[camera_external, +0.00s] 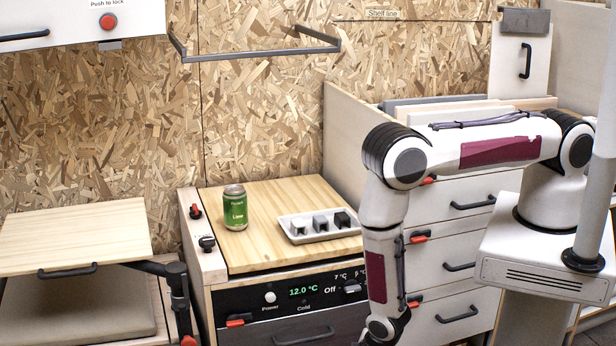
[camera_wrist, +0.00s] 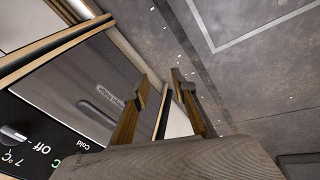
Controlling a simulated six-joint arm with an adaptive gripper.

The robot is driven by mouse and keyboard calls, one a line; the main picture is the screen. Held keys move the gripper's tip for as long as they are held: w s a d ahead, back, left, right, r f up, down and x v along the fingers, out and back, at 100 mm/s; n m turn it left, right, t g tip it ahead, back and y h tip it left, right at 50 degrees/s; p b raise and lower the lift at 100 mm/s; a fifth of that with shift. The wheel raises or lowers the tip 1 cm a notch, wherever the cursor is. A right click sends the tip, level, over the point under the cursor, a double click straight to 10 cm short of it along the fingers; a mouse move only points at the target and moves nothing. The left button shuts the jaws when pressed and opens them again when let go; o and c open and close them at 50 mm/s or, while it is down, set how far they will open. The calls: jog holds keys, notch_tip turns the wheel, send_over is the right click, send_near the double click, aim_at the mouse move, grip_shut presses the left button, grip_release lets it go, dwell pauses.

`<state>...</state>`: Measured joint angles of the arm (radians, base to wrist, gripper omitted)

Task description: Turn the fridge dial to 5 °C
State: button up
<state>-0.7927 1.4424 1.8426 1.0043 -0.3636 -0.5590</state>
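The green display (camera_external: 302,291) reads 12.0 °C. My gripper (camera_wrist: 160,77) is open and empty, its two fingers apart over the floor, away from the dial. In the external view its fingers are below the frame.
A power button (camera_external: 270,297) sits left of the display. The fridge door (camera_external: 300,330) with its handle is below the panel. On the wooden top stand a green can (camera_external: 235,212) and a white tray (camera_external: 290,237) with small blocks. Drawers (camera_external: 455,255) stand to the right.

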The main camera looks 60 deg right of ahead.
jog(key=d+f+t+h, duration=0.2)
jog(key=d+f, duration=0.3)
jog(key=d, duration=0.1)
jog(key=n+t+h, duration=0.5)
jog(key=t+h, duration=0.3)
jog(key=h, duration=0.1)
send_near(347, 267)
jog(key=shift+w+d+r, duration=0.1)
jog(key=shift+w+d, duration=0.15)
jog(key=shift+d, duration=0.05)
jog(key=shift+d, duration=0.1)
jog(key=shift+x, duration=3.8)
